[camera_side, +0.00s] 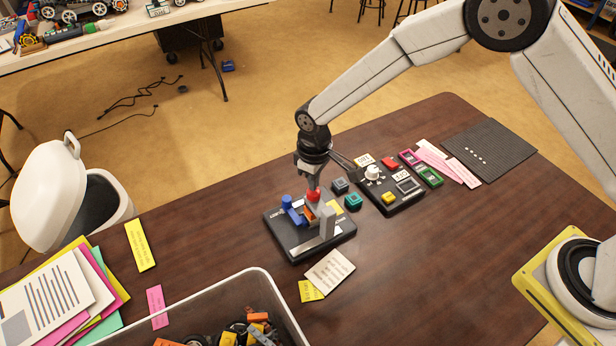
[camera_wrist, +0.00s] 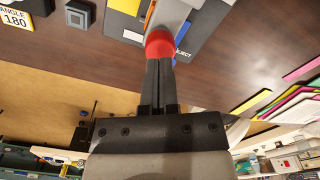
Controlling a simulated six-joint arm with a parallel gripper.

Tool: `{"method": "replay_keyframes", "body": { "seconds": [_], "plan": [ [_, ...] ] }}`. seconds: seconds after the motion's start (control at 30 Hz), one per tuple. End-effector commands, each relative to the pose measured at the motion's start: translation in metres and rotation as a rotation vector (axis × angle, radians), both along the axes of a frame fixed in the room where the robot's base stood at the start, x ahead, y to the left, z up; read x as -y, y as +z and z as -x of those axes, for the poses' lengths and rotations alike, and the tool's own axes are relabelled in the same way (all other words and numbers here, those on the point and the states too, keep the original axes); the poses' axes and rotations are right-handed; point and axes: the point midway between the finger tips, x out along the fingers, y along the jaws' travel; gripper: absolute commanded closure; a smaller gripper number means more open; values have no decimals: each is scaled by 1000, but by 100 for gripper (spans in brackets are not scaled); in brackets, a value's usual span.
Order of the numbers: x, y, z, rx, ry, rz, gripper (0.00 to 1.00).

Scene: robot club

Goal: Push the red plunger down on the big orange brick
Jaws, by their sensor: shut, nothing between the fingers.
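The red plunger (camera_side: 313,195) stands above the big orange brick (camera_side: 311,213) on a black base plate (camera_side: 285,247). My gripper (camera_side: 313,182) is shut and empty, pointing down right over the plunger. In the wrist view the closed fingertips (camera_wrist: 159,62) meet the edge of the round red plunger (camera_wrist: 159,42). They look in contact, but I cannot tell whether they press on it. Only a thin orange sliver of the brick (camera_wrist: 150,14) shows there. A grey upright and a blue part stand beside the brick.
A second black panel (camera_side: 405,202) with a white knob and coloured buttons lies to the right. Grey and teal keys (camera_side: 353,201) sit between. A grey bin (camera_side: 262,280) of parts stands in front, near paper notes.

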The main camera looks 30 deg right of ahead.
Motion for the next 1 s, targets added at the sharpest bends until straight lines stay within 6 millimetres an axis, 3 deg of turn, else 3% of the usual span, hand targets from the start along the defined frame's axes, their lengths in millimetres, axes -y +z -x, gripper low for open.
{"method": "replay_keyframes", "body": {
  "seconds": [1.0],
  "plan": [
    [0,48,0,1,0,0,100]
  ]
}}
